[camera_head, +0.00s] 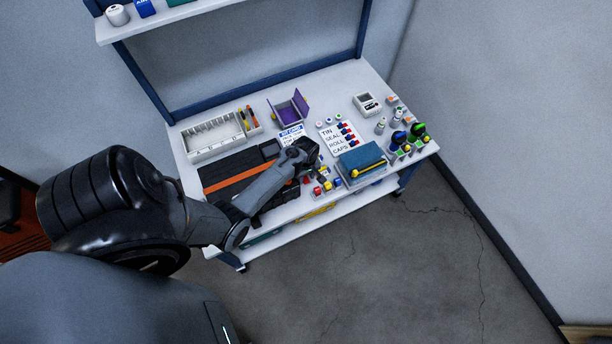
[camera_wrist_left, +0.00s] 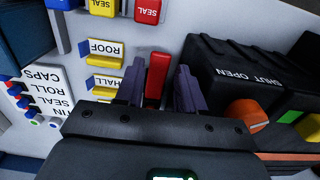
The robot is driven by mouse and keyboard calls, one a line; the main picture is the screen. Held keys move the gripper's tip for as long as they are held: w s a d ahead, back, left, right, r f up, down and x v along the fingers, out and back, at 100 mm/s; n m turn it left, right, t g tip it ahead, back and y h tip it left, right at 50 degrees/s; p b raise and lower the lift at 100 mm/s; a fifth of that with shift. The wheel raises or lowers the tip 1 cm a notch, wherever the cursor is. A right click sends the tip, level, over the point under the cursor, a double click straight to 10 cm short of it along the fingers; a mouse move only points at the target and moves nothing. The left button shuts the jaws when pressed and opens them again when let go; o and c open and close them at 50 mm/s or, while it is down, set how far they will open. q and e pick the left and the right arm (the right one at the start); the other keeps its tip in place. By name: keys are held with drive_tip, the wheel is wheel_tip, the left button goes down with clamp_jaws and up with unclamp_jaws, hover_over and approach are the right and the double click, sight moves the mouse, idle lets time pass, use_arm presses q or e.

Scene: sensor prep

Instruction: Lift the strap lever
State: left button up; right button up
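My left gripper (camera_head: 306,152) is over the front middle of the bench, at the right end of the black case (camera_head: 225,168) with its orange strap (camera_head: 232,187). In the left wrist view, the two dark fingers of this gripper (camera_wrist_left: 159,86) stand apart, and a red upright bar (camera_wrist_left: 158,76) shows between them, with gaps on both sides. This bar may be the strap lever; its lower end is hidden. The black case (camera_wrist_left: 228,75) beside it carries the words SHUT OPEN. An orange rounded part (camera_wrist_left: 246,113) shows on it. My right gripper is in neither view.
A white label sheet (camera_head: 341,139), a purple open box (camera_head: 289,110), a white compartment tray (camera_head: 213,138) and a teal item on a tray (camera_head: 361,157) surround the case. Bottles with green tops (camera_head: 418,129) stand at right.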

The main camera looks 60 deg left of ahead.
use_arm(q)
drive_tip(key=shift+f, duration=0.9)
